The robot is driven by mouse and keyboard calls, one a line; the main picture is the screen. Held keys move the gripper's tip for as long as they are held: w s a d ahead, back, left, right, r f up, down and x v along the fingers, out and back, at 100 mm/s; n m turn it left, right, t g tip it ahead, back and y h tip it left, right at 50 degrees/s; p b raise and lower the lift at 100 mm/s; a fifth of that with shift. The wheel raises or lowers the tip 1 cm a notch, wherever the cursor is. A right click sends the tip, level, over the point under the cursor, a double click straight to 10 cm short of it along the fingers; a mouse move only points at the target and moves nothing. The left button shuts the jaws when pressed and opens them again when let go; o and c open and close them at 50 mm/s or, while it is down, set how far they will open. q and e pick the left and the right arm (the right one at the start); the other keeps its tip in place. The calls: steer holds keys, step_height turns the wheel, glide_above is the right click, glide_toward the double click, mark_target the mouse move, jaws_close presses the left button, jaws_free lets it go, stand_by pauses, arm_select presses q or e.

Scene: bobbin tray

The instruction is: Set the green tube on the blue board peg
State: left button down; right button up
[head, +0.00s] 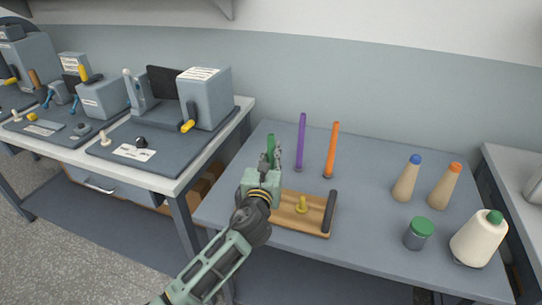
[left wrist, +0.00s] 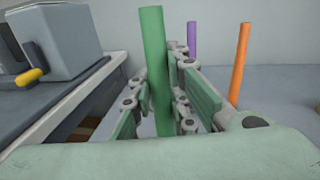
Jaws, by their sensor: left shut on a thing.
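My left gripper (head: 271,160) is shut on the green tube (head: 270,141) above the left end of the wooden tray. In the left wrist view, the green tube (left wrist: 155,60) stands nearly upright between the fingers of my left gripper (left wrist: 170,105), tilted slightly. Its lower end is hidden by the gripper. I cannot make out a blue board peg in either view. The wooden tray (head: 290,222) has a short yellow peg (head: 303,205) and a dark bar (head: 329,212) at its right end; my arm hides its left end. My right gripper is not in view.
A purple tube (head: 301,142) and an orange tube (head: 332,150) stand upright behind the tray. Two tan cones (head: 405,183) (head: 444,188), a green-lidded jar (head: 418,234) and a cream spool (head: 478,240) stand at right. A bench with grey boxes (head: 205,98) is at left.

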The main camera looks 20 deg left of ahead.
arm_select(q)
steer(key=shift+f+b, duration=0.45)
steer(key=shift+f, duration=0.3)
steer(key=c, duration=1.6)
jaws_free()
steer(key=s, duration=0.4)
steer(key=s+d, duration=0.1)
steer(key=s, duration=0.7)
steer(key=shift+d, duration=0.25)
